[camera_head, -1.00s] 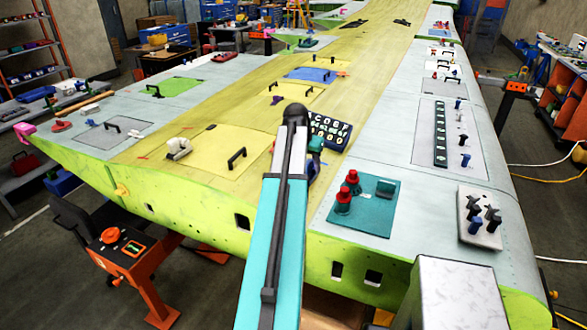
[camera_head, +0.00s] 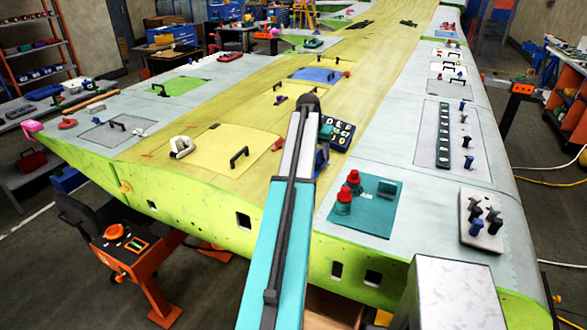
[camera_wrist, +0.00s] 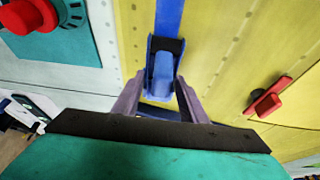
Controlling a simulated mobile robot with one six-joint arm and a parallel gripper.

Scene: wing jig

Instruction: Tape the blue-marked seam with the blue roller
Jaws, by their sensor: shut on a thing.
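In the wrist view my gripper (camera_wrist: 162,82) is shut on the blue roller (camera_wrist: 162,62), one finger on each side of it. A straight blue strip (camera_wrist: 169,16) runs from the roller to the top edge of that view, over the yellow wing skin. I cannot tell whether it is the seam mark or laid tape. The roller's contact with the skin is hidden.
The teal mat (camera_head: 370,222) with red-topped knobs lies right of my arm. A yellow panel with a black handle (camera_head: 239,157) and a white clamp (camera_head: 182,147) are left. A grey block with dark knobs (camera_head: 482,220) sits right. A red piece (camera_wrist: 268,100) is near the gripper.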

